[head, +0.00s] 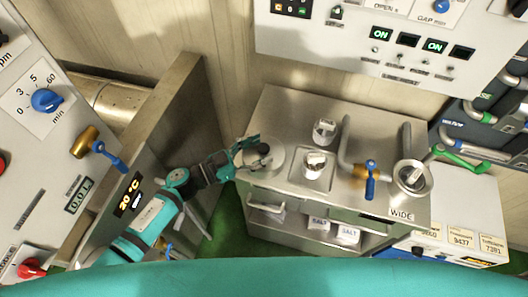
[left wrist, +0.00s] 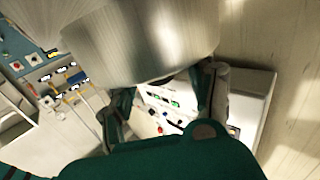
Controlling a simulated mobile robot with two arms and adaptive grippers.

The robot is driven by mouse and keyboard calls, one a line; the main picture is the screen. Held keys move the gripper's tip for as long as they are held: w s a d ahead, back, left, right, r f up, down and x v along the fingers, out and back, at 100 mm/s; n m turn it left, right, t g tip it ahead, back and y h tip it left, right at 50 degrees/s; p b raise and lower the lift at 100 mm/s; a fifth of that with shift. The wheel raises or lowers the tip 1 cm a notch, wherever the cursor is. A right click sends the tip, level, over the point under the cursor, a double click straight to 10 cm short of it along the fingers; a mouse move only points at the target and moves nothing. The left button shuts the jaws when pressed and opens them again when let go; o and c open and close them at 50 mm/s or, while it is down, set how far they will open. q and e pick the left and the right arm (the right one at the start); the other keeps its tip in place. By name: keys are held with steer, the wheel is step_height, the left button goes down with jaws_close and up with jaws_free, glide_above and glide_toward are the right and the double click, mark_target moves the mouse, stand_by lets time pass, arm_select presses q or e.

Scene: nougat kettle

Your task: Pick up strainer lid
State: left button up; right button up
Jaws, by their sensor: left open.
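A round pale metal lid-like piece (head: 268,163) with a dark knob (head: 262,149) sits at the left end of the steel cart top; I take it for the strainer lid. My left gripper (head: 252,150) is at its knob from the left, fingers open. I cannot tell whether the fingers touch it. In the left wrist view, a large shiny metal round piece (left wrist: 140,40) fills the upper middle, and the open fingers (left wrist: 165,100) show at its lower edge, one on each side. My right gripper is not in view.
The steel cart (head: 290,112) also holds small white-topped containers (head: 324,130), a pipe with a blue-handled valve (head: 371,180) and a metal pot (head: 412,178) above a WIDE label. A control panel (head: 400,50) hangs behind.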

arm_select(q)
steer(key=shift+a, duration=0.1)
steer(key=shift+c, duration=1.2)
jaws_close()
